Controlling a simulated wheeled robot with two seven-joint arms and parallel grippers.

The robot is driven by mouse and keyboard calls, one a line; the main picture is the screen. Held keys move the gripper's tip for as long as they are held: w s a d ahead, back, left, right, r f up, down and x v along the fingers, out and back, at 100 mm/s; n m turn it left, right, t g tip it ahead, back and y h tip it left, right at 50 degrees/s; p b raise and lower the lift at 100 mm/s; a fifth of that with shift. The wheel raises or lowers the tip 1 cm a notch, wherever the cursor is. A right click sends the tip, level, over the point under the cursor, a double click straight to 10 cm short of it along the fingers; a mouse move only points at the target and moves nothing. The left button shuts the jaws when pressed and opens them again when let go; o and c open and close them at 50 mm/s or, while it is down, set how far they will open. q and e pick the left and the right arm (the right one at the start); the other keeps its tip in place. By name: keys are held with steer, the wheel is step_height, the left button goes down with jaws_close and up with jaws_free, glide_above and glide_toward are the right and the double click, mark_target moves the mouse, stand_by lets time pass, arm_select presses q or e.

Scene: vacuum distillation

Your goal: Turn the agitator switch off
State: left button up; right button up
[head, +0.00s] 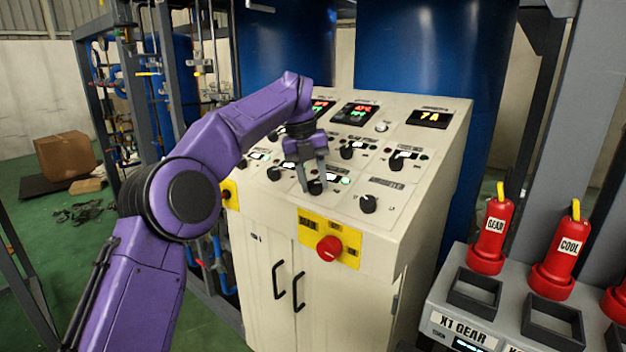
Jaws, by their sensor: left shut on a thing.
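A cream control panel (340,210) with a sloped face stands in the middle of the head view. It carries several black rotary knobs, and the small labels are too fine to read, so I cannot tell by text which one is the agitator switch. My left gripper (311,178) reaches down from the purple arm and is shut on a black knob (316,187) on the lower part of the panel. The fingers partly hide this knob, and its pointer direction cannot be made out. My right gripper is not in view.
Other knobs (368,203) sit close by. A red emergency stop button (329,248) on a yellow plate is below on the front. Blue tanks (428,50) rise behind.

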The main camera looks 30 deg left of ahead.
arm_select(q)
steer(key=shift+f+n, duration=0.1)
steer(key=shift+n, duration=0.2)
steer(key=n+b, duration=0.2)
steer(key=shift+f+n+t+h, duration=0.15)
steer(key=shift+n+t+h, duration=0.15)
steer(key=shift+h, duration=0.1)
steer(key=n+b, duration=0.2)
steer(key=shift+a+n+t, duration=0.1)
steer(key=shift+n+t, duration=0.2)
steer(key=n+b, duration=0.3)
steer(key=shift+f+t+h, duration=0.1)
steer(key=shift+t+h, duration=0.3)
steer(key=shift+n+t+b, duration=0.3)
steer(key=shift+n+b, duration=0.9)
steer(key=shift+n, duration=0.2)
steer(key=o, duration=1)
steer(key=shift+o, duration=0.2)
